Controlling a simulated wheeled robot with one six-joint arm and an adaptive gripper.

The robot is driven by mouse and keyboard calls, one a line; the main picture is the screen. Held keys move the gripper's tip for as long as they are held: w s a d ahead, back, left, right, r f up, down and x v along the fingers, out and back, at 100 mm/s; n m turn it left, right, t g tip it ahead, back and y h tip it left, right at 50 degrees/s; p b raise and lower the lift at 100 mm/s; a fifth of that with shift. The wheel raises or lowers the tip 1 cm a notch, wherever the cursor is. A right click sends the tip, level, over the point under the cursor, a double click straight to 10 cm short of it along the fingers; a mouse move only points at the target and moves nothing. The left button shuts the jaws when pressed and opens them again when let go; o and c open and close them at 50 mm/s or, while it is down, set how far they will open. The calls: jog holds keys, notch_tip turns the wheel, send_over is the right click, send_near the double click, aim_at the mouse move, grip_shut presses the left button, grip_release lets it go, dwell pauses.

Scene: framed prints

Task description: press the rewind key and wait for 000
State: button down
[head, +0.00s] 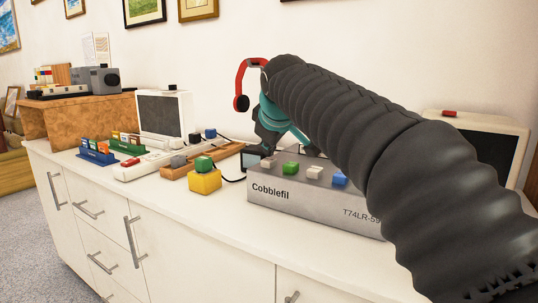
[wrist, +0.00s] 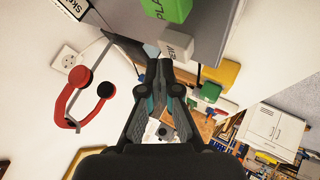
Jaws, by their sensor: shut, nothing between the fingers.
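A grey device marked "Cobblefil" (head: 310,193) stands on the counter, with a row of white, green, white and blue keys on top. The leftmost white key (head: 267,163) stands beside the green key (head: 290,167). In the wrist view a pale key (wrist: 177,46) with hard-to-read lettering is beside a green key (wrist: 167,8) marked "PL". My gripper (wrist: 158,66) is shut and empty, its tips close to the pale key; I cannot tell whether they touch it. In the head view my arm partly hides the gripper. No counter digits are readable.
A small dark screen (head: 251,157) and a yellow box with a green button (head: 204,181) stand left of the device. Right of my arm is a monitor (head: 497,146). Bare counter lies in front.

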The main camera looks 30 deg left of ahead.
aim_at(269, 160)
jog(key=shift+r, duration=0.35)
jog(key=shift+r, duration=0.1)
notch_tip(269, 160, up, 5)
jog(key=p, duration=0.5)
dwell(0.8)
